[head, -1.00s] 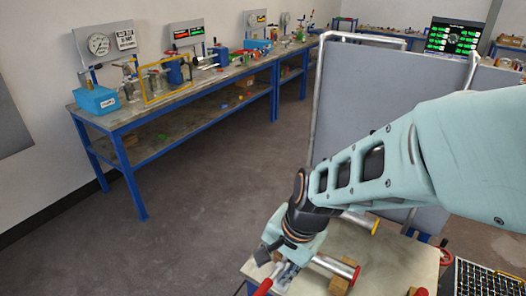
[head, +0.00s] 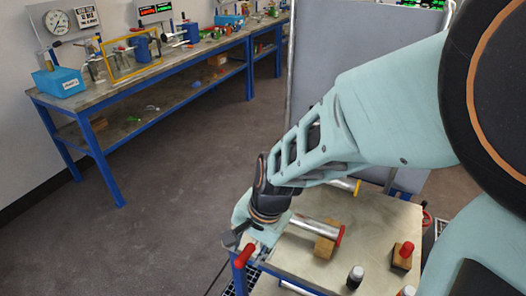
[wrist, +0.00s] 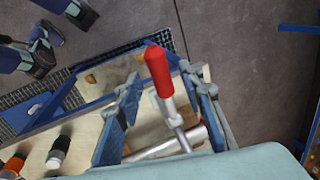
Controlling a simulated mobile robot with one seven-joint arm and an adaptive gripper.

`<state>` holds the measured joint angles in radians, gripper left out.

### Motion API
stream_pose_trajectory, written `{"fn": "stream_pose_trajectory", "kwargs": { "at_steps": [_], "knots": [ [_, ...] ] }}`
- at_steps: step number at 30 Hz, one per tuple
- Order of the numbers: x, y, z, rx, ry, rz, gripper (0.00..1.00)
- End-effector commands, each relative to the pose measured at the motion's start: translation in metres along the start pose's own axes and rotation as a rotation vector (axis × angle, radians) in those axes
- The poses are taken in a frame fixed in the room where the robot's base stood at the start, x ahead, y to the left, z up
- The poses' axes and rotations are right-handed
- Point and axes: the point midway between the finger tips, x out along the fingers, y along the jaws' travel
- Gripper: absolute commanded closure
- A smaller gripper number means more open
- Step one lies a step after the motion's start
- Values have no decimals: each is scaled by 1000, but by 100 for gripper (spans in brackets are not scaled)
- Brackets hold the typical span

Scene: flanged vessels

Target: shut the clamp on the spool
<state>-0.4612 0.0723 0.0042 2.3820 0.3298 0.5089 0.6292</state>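The clamp's red handle (head: 244,256) stands at the left corner of the worktable in the head view. It also shows in the wrist view (wrist: 158,72), with a metal rod below it. My gripper (head: 243,236) is at the handle, over the table's left edge. In the wrist view its two fingers (wrist: 164,108) are spread apart, one on each side of the handle, with visible gaps. A silver spool tube (head: 300,227) lies on a wooden block, with a red end to the right. The clamp's jaw is mostly hidden by my gripper.
The worktable (head: 378,220) also carries a red-topped piece on a wooden block (head: 402,258) and a black-topped cylinder (head: 355,277). A grey panel (head: 345,90) stands behind it. A long blue-legged bench (head: 190,62) is far left, with open floor between.

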Motion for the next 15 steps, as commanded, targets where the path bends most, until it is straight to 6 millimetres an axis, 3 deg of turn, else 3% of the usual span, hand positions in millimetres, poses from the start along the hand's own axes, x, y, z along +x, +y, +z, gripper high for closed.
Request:
{"fn": "stream_pose_trajectory", "kwargs": {
  "at_steps": [3,13,15],
  "knots": [
    [12,0,0,0,1,-1,64],
    [13,-1,0,0,2,-2,64],
    [13,-1,0,0,2,-2,71]
  ]
}}
